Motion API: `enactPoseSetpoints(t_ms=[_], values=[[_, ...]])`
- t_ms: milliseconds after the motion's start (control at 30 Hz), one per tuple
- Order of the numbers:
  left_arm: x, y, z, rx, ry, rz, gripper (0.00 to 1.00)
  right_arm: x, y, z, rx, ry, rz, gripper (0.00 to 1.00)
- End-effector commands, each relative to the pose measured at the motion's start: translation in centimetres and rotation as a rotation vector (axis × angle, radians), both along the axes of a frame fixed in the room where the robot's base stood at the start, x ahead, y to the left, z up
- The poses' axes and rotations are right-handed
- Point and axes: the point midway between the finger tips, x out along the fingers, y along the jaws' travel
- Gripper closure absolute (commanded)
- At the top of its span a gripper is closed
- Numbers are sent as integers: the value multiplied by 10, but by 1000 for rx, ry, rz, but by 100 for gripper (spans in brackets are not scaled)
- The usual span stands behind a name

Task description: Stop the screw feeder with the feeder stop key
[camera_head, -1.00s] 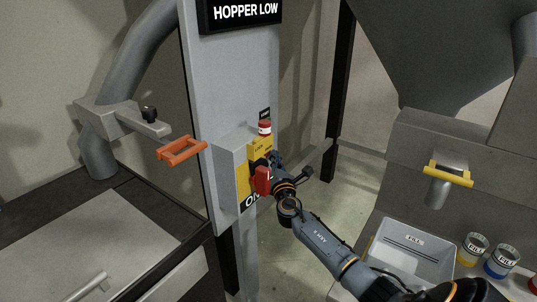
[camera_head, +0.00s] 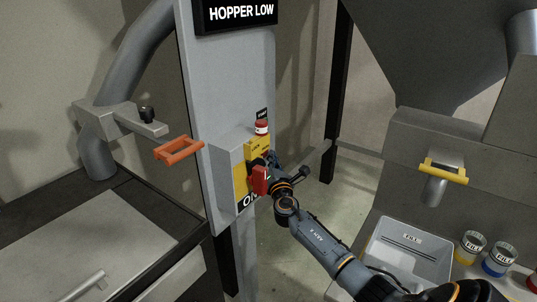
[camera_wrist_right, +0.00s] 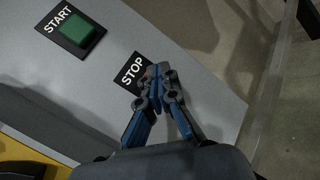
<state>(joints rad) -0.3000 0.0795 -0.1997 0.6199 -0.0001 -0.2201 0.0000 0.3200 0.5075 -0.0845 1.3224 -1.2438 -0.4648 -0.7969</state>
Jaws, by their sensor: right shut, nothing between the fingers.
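In the right wrist view, the stop key (camera_wrist_right: 150,72) shows only as a small dark red patch behind my fingertips, beside the white word STOP on a black plate (camera_wrist_right: 128,68). My right gripper (camera_wrist_right: 158,73) is shut and empty, its tips over that key; I cannot tell whether they touch it. In the head view, my right gripper (camera_head: 270,158) is at the right side of the grey and yellow control box (camera_head: 228,165), where the stop key is hidden. The green start key (camera_wrist_right: 80,31) sits apart, at the upper left of the wrist view. My left gripper is not in view.
A red handle (camera_head: 260,180) on the box front is close to my right gripper. A red-topped button (camera_head: 261,128) stands on the box. An orange handle (camera_head: 179,150) juts out to the left. A white bin (camera_head: 408,252) and several cups are at the lower right.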

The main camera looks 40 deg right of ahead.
Motion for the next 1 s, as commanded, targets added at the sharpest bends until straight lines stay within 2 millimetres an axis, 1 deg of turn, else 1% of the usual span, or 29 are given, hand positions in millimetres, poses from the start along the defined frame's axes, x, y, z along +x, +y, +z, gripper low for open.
enactPoseSetpoints(t_ms=[33,567,800,1000], values=[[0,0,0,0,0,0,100,4,2,10,0,-17,5,100],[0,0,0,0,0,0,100,4,3,11,1,-19,7,100],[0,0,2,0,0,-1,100,-3,2,11,1,-19,8,100],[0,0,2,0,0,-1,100,-4,1,11,1,-19,7,100]])
